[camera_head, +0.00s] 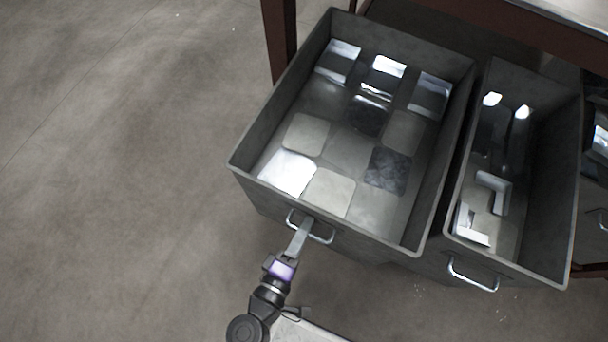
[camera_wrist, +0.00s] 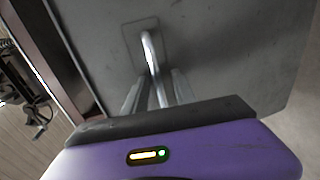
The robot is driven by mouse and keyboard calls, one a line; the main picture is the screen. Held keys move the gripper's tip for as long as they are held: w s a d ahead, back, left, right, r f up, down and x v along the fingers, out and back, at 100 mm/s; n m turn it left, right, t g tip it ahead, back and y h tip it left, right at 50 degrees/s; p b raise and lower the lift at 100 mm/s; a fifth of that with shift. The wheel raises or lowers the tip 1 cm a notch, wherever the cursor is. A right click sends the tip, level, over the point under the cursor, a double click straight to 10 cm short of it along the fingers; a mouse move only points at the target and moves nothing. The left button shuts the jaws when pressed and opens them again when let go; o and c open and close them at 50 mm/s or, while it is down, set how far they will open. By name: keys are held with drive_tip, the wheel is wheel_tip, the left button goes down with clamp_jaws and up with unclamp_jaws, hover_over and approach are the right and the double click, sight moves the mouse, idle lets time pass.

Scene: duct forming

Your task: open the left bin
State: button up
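The left bin (camera_head: 334,219) is a grey metal drawer, pulled well out from under the table so its inside shows. Flat square plates and several shiny bent pieces lie in it. Its front has a metal bar handle (camera_head: 322,239), which also shows in the wrist view (camera_wrist: 149,45). My gripper (camera_head: 305,226) is at the left part of this handle. In the wrist view, my gripper's two fingers (camera_wrist: 157,80) stand apart, one on each side of the handle bar, with small gaps visible. Whether a finger touches the bar is hard to tell.
A second grey bin (camera_head: 535,262) is also out, close to the right, with white angled pieces inside. A dark red table leg (camera_head: 281,40) stands behind the left bin. The concrete floor (camera_head: 110,170) to the left is clear.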

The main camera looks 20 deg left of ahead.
drive_tip(key=p+v, duration=0.1)
drive_tip(key=v, duration=0.6)
drive_tip(key=shift+s, duration=0.4)
drive_tip(key=shift+r, duration=0.1)
